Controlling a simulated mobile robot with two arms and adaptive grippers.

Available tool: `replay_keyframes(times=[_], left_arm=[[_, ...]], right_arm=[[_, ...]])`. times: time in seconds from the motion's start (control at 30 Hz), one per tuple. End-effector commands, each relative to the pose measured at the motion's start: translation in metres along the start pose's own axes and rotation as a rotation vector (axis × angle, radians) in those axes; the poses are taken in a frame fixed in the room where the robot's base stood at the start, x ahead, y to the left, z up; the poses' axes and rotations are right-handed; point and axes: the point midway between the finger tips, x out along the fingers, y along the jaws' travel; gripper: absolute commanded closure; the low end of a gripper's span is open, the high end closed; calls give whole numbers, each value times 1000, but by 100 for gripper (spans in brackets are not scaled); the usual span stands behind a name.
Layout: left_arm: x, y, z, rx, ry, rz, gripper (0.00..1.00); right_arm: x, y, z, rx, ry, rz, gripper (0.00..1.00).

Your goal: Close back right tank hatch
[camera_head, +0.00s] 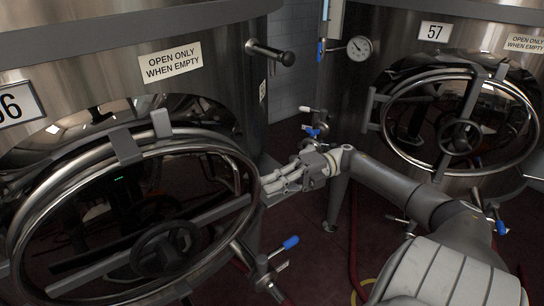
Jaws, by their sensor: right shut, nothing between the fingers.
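A round metal hatch with a thick steel rim (52,181) fills the lower left, on the tank whose number plate (20,104) is cut off by the frame. It has a dark handwheel (166,250) and a crossbar. Whether it sits flush or ajar is not clear. A second round hatch (389,122) with a handwheel (461,137) is on tank 57 at the right. My right gripper (265,186) is shut and empty, with its fingertips at the right edge of the left hatch; contact is not certain. My left gripper is not in view.
A black-tipped handle (271,52) sticks out from the left tank above my gripper. A gauge (358,48) is on tank 57. Dark red floor shows between the tanks, with hoses.

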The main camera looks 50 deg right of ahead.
Motion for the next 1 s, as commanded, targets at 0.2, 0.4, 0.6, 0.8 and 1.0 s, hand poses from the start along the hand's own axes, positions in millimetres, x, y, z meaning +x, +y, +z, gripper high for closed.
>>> replay_keyframes(times=[0.2, 0.4, 0.6, 0.8, 1.0], left_arm=[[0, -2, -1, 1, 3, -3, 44], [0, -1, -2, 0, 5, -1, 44], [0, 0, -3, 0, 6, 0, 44], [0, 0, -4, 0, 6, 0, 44], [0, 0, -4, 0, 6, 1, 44]], right_arm=[[-2, 0, 0, -1, 2, 1, 100], [-28, 0, 0, 1, -2, -1, 100], [-64, 0, 1, 0, -3, -1, 100], [-94, 0, 1, -1, -3, 1, 100], [-113, 0, 1, -1, -2, 1, 100]])
